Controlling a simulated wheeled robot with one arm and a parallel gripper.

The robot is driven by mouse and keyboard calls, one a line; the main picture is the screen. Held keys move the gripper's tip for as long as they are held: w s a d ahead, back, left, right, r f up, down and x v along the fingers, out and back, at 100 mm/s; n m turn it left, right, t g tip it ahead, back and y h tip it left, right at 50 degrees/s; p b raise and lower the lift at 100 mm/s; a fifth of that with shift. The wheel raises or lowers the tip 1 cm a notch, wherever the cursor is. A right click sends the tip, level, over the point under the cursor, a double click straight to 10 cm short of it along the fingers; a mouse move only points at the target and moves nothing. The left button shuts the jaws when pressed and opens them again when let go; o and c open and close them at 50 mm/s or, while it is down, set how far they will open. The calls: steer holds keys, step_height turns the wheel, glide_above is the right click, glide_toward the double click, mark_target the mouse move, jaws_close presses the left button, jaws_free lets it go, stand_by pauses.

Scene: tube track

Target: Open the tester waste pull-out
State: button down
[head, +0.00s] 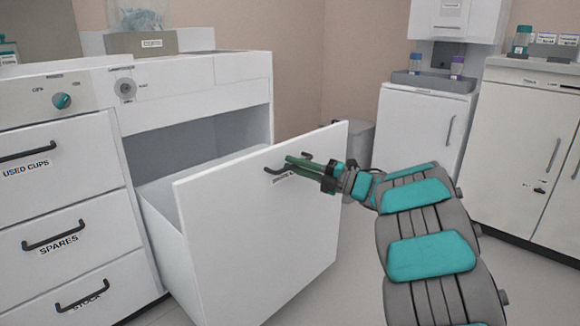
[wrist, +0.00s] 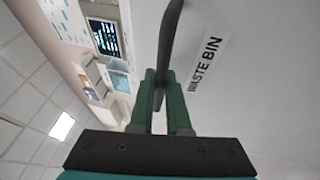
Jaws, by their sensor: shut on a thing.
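The waste pull-out (head: 255,225) is a large white drawer front, standing well out from the cabinet. Its open bin space shows behind the front. Its dark bar handle (head: 275,170) sits near the top of the front. My gripper (head: 303,165) is shut on this handle, with its green fingers on either side of the bar. In the wrist view, the handle (wrist: 170,40) runs between the fingertips, and a "WASTE BIN" label (wrist: 207,65) is beside it on the white front. In the head view my gripper partly hides the label.
Closed drawers labelled "USED CUPS" (head: 27,170), "SPARES" (head: 60,242) and "STOCK" (head: 85,300) are left of the pull-out. A grey bin (head: 355,140) stands behind it. White cabinets (head: 530,150) line the right side. Some floor (head: 350,290) is clear in front.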

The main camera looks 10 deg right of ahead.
steer(key=shift+f, duration=0.1)
steer(key=c, duration=0.9)
jaws_free()
steer(key=shift+v, duration=3.9)
